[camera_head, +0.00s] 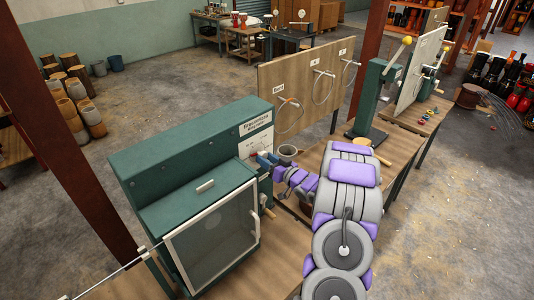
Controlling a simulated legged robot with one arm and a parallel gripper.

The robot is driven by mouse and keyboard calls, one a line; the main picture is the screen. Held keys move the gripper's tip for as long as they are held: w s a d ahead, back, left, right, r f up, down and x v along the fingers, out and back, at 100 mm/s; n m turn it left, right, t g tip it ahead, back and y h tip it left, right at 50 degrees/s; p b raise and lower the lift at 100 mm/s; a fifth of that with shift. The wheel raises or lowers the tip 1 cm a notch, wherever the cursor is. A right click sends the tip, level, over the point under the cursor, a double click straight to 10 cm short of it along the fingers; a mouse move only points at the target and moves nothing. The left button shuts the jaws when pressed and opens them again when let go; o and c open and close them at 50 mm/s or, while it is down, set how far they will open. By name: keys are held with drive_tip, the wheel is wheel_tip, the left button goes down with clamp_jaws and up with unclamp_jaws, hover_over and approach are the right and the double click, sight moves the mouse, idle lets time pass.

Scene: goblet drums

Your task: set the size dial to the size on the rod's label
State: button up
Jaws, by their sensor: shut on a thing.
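The green machine (165,145) stands on a wooden bench, with a white printed dial plate (256,138) on its upper right front. I take this plate to be the size dial; its marks are too small to read. My gripper (264,160) is at the plate's lower edge, shut on what seems to be the dial's knob, which is mostly hidden by the fingers. A thin metal rod (115,270) sticks out at the machine's lower left. I cannot read any label on it.
The machine's glazed door (212,238) is shut below the dial. A wooden board with hanging wire loops (308,85) rises behind the bench. A green press (375,95) stands farther right.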

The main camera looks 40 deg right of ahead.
drive_tip(key=m+p, duration=0.4)
drive_tip(key=p, duration=0.1)
drive_tip(key=shift+d+r+m, duration=0.15)
drive_tip(key=shift+r+m, duration=0.15)
drive_tip(key=shift+f+m+p, duration=0.1)
drive_tip(key=shift+m+p, duration=1.6)
drive_tip(key=shift+m, duration=0.3)
drive_tip(key=o, duration=1.1)
drive_tip(key=shift+d+f, duration=0.2)
drive_tip(key=shift+c, duration=0.2)
drive_tip(key=s+d+b, duration=0.1)
drive_tip(key=s+b, duration=0.1)
drive_tip(key=s, duration=1.5)
drive_tip(key=shift+s+d+b, duration=0.15)
drive_tip(key=shift+d+b, duration=0.05)
drive_tip(key=shift+b, duration=0.15)
